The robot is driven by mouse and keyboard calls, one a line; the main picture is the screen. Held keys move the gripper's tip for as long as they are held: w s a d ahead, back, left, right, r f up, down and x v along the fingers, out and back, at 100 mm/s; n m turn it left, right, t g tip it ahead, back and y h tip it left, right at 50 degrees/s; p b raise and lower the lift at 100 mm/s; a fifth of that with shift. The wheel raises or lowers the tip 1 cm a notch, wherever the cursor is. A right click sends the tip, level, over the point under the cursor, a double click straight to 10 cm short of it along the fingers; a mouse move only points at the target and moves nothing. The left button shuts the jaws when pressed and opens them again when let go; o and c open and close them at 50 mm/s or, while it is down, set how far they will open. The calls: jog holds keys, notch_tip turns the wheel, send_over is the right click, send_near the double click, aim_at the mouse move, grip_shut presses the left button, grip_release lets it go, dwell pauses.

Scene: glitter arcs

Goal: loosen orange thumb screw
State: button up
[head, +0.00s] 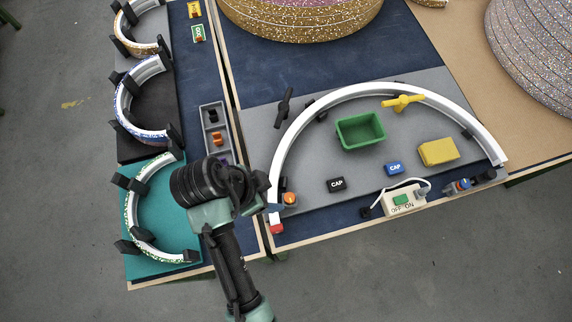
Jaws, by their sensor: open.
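A small orange knob, which looks like the orange thumb screw (289,198), sits at the lower left end of the white arc (300,118) on the grey board. My gripper (273,197) is just left of this knob, with its jaws open. My wrist and gripper body hide part of the area left of the knob. I cannot tell whether a fingertip touches the knob. A red piece (277,228) sits at the arc's end just below.
A grey tray (213,115) and teal board (150,262) lie left.

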aim_at(289, 197)
jog(key=x, duration=1)
jog(key=shift+f, duration=0.3)
grip_shut()
